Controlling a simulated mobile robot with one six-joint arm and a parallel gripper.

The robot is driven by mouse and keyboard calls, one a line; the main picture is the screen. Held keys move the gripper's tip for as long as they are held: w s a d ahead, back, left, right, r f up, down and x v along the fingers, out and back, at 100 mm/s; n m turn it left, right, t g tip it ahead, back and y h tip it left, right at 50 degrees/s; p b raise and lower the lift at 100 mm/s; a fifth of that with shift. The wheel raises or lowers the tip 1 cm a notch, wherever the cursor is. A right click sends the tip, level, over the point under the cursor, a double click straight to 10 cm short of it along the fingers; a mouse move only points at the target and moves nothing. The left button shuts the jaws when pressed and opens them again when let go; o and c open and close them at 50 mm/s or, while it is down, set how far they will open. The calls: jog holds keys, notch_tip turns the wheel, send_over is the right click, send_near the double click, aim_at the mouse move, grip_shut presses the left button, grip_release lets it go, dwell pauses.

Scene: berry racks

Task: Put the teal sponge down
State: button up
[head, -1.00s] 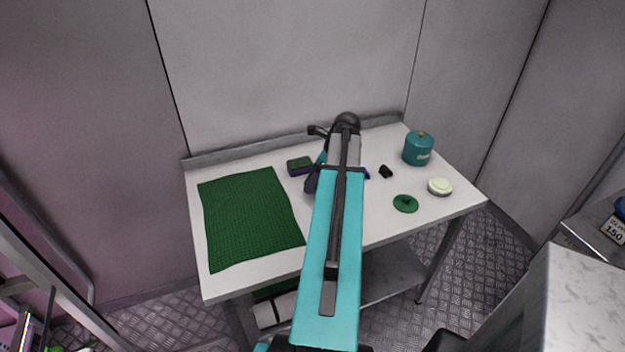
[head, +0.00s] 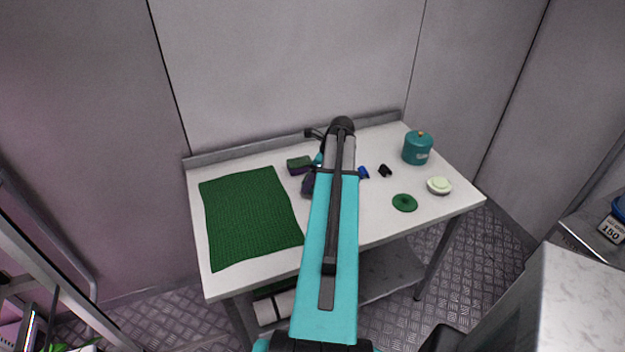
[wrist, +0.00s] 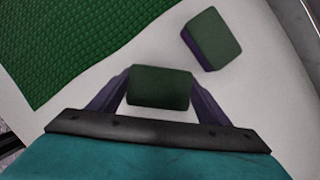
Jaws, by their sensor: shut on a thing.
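My gripper (wrist: 160,76) is shut on a block-shaped sponge (wrist: 160,88) in the wrist view, with a purple finger on each side. The held sponge shows a dark green top; its body colour is hidden from above, so I cannot confirm teal. It is over the white table, and I cannot tell whether it touches it. A second sponge (wrist: 210,40), dark green on top with a purple side, lies apart at the upper right; it also shows in the head view (head: 299,165). My arm hides the held sponge in the head view.
A green ribbed mat (head: 250,218) covers the left of the white table (head: 365,225). To the right are a small black object (head: 385,170), a green lid (head: 404,203), a pale round dish (head: 439,186) and a teal canister (head: 417,148). A raised edge (head: 235,150) runs along the back.

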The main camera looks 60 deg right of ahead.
jog(key=shift+f, duration=0.65)
jog(key=shift+f, duration=0.15)
jog(key=o, duration=1)
jog(key=b+v, duration=0.2)
jog(key=v, duration=1)
dwell(0.5)
